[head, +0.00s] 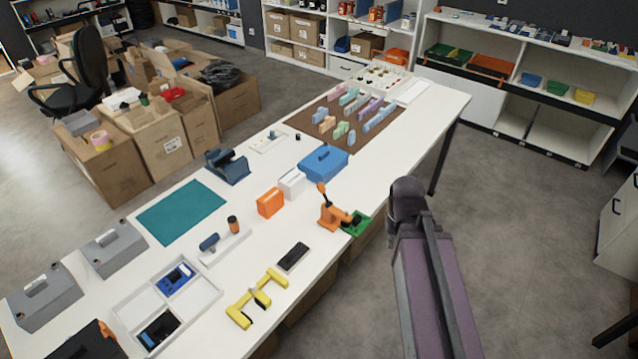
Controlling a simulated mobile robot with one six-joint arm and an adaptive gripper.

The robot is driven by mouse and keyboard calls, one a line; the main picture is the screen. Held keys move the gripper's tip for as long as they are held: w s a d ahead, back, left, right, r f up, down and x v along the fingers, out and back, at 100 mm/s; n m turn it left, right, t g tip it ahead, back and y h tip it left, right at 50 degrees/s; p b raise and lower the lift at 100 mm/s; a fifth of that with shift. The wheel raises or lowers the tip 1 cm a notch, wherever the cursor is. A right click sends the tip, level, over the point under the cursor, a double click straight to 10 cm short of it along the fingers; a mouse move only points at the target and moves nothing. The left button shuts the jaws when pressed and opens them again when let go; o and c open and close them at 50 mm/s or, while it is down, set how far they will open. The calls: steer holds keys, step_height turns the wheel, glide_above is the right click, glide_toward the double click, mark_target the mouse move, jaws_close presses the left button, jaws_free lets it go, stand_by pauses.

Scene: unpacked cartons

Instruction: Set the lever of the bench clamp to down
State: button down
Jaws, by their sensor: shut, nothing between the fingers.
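The bench clamp (329,215) is an orange device at the right edge of the long white table, in the head view. Its lever (323,196) has an orange tip and stands up from the body, leaning slightly left. A green piece (357,224) with a dark part sits against the clamp's right side, at the table edge. My arm rises from the bottom right, with its dark joint to the right of the clamp and apart from it. My gripper is not visible in this view.
Behind the clamp stand a blue lidded box (323,166), a white box (291,183) and an orange box (270,203). A black phone-like object (293,257) and a yellow frame (257,298) lie nearer.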

stand_by(0.3)
steer(key=c, duration=0.7)
jaws_free()
steer(key=shift+w+a+r, duration=0.1)
steer(key=shift+w+r, duration=0.05)
steer(key=shift+o, duration=1.3)
steer(key=w+a+r+n+p, duration=0.5)
steer(key=w+a+r+p, duration=0.1)
steer(key=w, duration=0.4)
steer(key=shift+w+a+r+n+g+p, duration=0.3)
steer(key=shift+r+n+p, duration=0.1)
steer(key=shift+p, duration=0.15)
step_height(320, 180, up, 8)
steer(key=n+g+p, duration=0.1)
steer(key=n+p, duration=0.6)
steer(key=n, duration=0.1)
glide_above(321, 183)
steer(key=w, duration=0.2)
steer(key=shift+d+f+y, duration=0.25)
steer(key=shift+d+y, duration=0.05)
steer(key=shift+d, duration=0.05)
steer(key=shift+f, duration=0.1)
steer(key=f+b, duration=0.4)
steer(key=s+f+b, duration=0.1)
steer(key=f+b, duration=0.4)
steer(key=s+f+b, duration=0.1)
steer(key=f+b, duration=0.3)
steer(key=shift+a+f, duration=0.2)
steer(key=shift+a, duration=0.15)
steer(key=shift+c, duration=0.2)
